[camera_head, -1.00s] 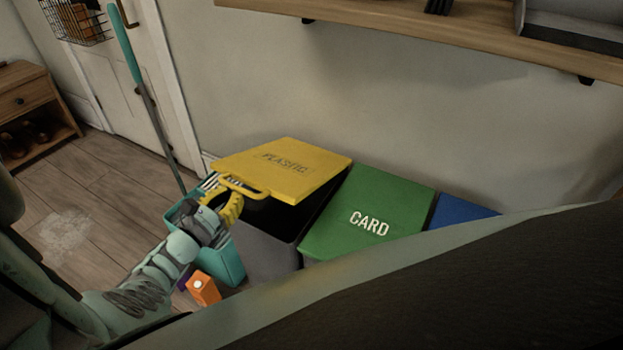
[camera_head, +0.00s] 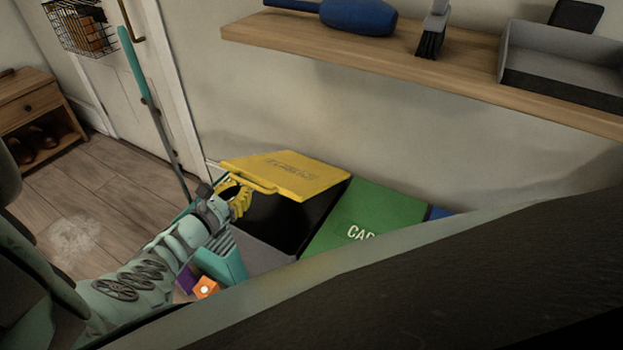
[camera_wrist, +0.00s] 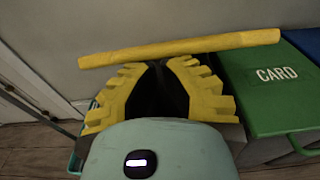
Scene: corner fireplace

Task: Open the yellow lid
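The yellow lid (camera_head: 300,172), with faint lettering, is partly raised and tilted over its dark grey bin (camera_head: 258,256). Its handle (camera_head: 250,186) runs along the front edge. My gripper (camera_head: 241,196) has yellow ribbed fingers and is at the front edge, just under the handle. In the wrist view the lid shows nearly edge-on as a yellow bar (camera_wrist: 180,48) just beyond the fingertips of my gripper (camera_wrist: 158,64). The tips lean close together with a narrow dark gap. Whether they touch the lid, and whether they are fully shut, is unclear.
A green CARD lid (camera_head: 372,217) and a blue lid (camera_head: 438,213) are to the right, both down. A teal bin (camera_head: 226,262) and an orange box (camera_head: 206,288) sit beside my forearm. A wooden shelf (camera_head: 460,75) hangs above. A teal-handled pole (camera_head: 150,100) leans at the left.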

